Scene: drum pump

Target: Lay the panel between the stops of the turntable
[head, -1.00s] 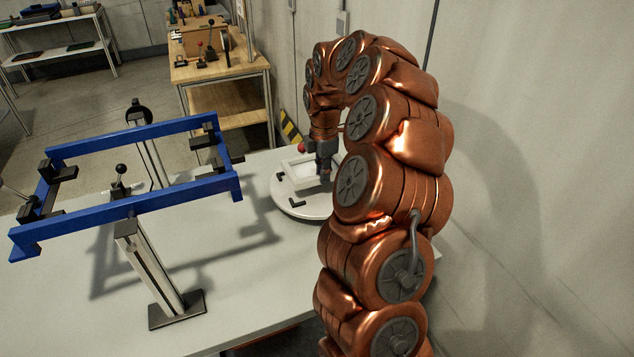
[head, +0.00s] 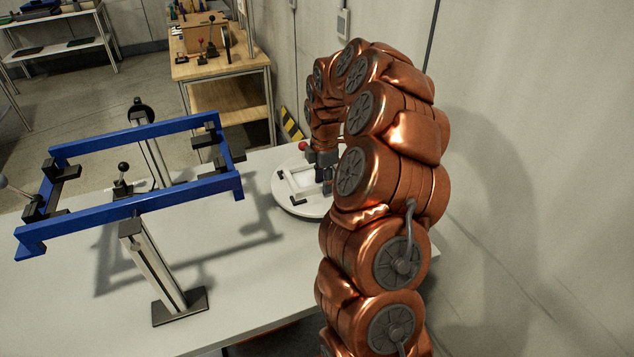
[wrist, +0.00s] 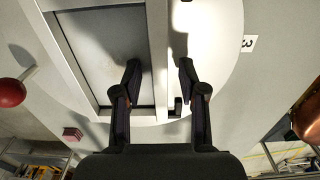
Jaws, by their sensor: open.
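The panel (wrist: 97,55), a light-rimmed rectangle with a grey inset, is over the white round turntable (wrist: 215,45). In the head view the panel (head: 301,181) shows on the turntable (head: 290,207), partly hidden by my arm. Small black stops (head: 299,202) show at its near side and left. Whether it lies flat between all of them I cannot tell. In the wrist view my gripper (wrist: 158,76) is open, one finger on each side of the panel's right rim. A dark stop (wrist: 178,106) shows by the right finger.
A red ball knob (wrist: 11,92) stands left of the turntable. A blue frame (head: 130,205) on posts, with black clamps, stands on the left of the grey table (head: 240,270). A wooden bench (head: 222,68) is behind. The wall is close on the right.

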